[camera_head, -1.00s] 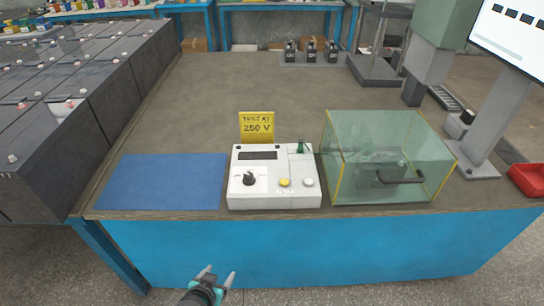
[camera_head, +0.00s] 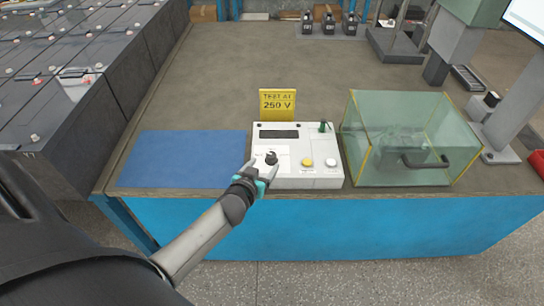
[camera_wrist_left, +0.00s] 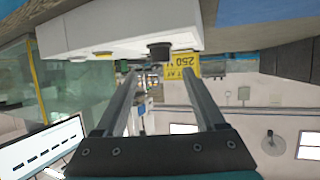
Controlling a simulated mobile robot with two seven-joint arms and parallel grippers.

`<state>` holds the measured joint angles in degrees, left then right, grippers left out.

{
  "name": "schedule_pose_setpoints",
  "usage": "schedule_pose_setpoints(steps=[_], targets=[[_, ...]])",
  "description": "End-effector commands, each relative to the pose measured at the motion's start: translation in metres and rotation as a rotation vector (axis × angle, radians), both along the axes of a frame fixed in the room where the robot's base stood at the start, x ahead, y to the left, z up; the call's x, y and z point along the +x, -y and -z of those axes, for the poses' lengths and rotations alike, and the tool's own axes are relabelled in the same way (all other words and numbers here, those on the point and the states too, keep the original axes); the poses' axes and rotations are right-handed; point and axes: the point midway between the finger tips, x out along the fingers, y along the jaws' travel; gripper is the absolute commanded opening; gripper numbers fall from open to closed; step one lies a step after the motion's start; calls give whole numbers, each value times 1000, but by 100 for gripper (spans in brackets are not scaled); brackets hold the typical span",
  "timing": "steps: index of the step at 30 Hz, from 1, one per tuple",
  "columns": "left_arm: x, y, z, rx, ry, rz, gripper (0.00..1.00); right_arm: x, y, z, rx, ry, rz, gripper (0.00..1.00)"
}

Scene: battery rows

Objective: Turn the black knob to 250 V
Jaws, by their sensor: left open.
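The black knob (camera_head: 271,158) sits on the left part of the white tester box (camera_head: 315,183), on the bench near its front edge. The knob also shows in the left wrist view (camera_wrist_left: 158,51), which is upside down. My left gripper (camera_head: 263,167) is at the box's front left corner, close to the knob. Its fingers are open and empty. In the left wrist view the knob appears between and just beyond the fingertips (camera_wrist_left: 159,73); I cannot tell whether they touch it. A yellow sign (camera_head: 277,104) behind the box reads "TEST AT 250 V". The box's display (camera_head: 279,134) looks dark.
A blue mat (camera_head: 185,158) lies left of the box. A clear glass case (camera_head: 405,135) with a dark handle stands close on its right. The box also has a yellow button (camera_head: 307,163), a white button (camera_head: 330,163) and a green switch (camera_head: 323,127).

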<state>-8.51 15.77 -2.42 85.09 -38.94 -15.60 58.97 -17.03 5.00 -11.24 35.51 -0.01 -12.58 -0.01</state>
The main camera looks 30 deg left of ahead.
Motion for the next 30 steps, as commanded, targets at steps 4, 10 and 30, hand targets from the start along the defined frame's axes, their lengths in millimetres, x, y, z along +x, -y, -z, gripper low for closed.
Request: schedule_pose_setpoints(steps=[4, 10, 30], targets=[[23, -6, 10, 3, 1, 0, 72, 0, -1, 9, 1, 1, 0, 50], [49, -11, 22, 1, 1, -1, 72, 0, -4, 19, 6, 0, 0, 50], [75, -17, 32, 1, 0, 0, 72, -3, -10, 29, 13, -4, -2, 50]])
